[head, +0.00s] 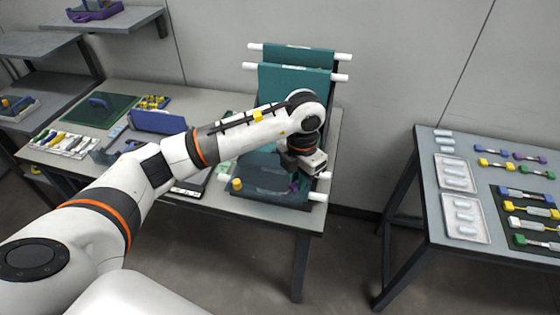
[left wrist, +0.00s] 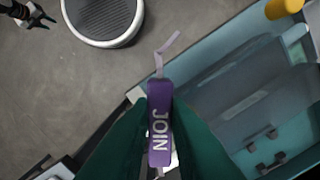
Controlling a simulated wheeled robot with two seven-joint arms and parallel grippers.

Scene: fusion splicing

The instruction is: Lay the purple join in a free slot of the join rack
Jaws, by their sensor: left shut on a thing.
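My left gripper (head: 298,180) is shut on the purple join (left wrist: 160,125). The join is a small purple block lettered JOIN, with a thin pale lilac strand out of its far end, bent near the tip. In the head view the gripper hangs over the front of the teal fixture (head: 262,187) on the middle table. The join is clear of the surfaces I can see. A flat rack (head: 62,143) with several coloured pieces lies at the table's left end; I cannot tell for sure that it is the join rack. What seems my right gripper (left wrist: 40,18) shows small in the left wrist view.
Teal panels on white rods (head: 296,80) stand behind the gripper. A blue case (head: 158,121) and a green mat (head: 100,110) lie to the left. The right table (head: 425,175) holds trays and coloured pieces. Floor lies open between the tables.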

